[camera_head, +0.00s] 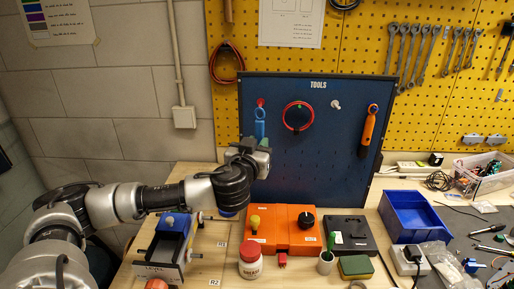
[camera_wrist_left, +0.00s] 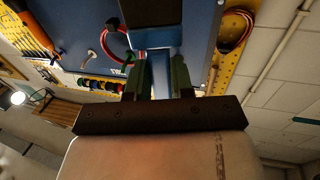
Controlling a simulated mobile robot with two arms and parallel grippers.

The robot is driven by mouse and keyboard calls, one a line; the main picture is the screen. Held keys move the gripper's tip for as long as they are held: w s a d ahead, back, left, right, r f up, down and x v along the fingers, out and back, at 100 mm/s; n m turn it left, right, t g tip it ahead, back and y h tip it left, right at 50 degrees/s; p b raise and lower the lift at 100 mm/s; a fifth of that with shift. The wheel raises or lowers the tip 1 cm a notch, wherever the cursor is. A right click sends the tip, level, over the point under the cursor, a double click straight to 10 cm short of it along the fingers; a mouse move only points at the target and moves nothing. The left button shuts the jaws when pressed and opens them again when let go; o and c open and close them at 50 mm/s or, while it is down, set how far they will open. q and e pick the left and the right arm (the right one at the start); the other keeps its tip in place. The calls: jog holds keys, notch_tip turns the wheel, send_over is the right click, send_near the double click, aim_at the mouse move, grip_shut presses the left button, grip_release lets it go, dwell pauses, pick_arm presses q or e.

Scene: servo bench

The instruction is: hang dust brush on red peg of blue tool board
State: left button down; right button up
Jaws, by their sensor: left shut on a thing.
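The blue tool board (camera_head: 310,165) stands upright at the back of the bench, marked TOOLS. Its red peg (camera_head: 260,102) is at the upper left. My left gripper (camera_head: 257,148) is in front of the board's left part, below that peg. It is shut on the blue dust brush (camera_head: 260,124), whose handle points up, its top end right at the peg. I cannot tell whether the peg passes through the handle's hole. In the left wrist view the blue brush (camera_wrist_left: 160,72) sits between the fingers, with a dark block beyond it. My right gripper is out of view.
The board also holds a red cable ring (camera_head: 286,116), a bare white peg (camera_head: 336,104) and an orange-handled tool (camera_head: 369,127). A blue-ended vise (camera_head: 173,240) stands below my arm.

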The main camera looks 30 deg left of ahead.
pick_arm(q)
jog(key=shift+w+a, duration=0.45)
jog(key=shift+w, duration=0.2)
jog(key=w+a+f, duration=0.1)
jog(key=w+a, duration=0.2)
jog(key=w, duration=0.3)
jog(key=shift+a+f+b, duration=0.2)
jog(key=shift+a+b, duration=0.1)
jog(key=shift+b, duration=0.05)
jog(key=shift+r, duration=0.1)
dwell(0.6)
jog(key=c, duration=0.9)
grip_release()
jog(key=shift+s, duration=0.1)
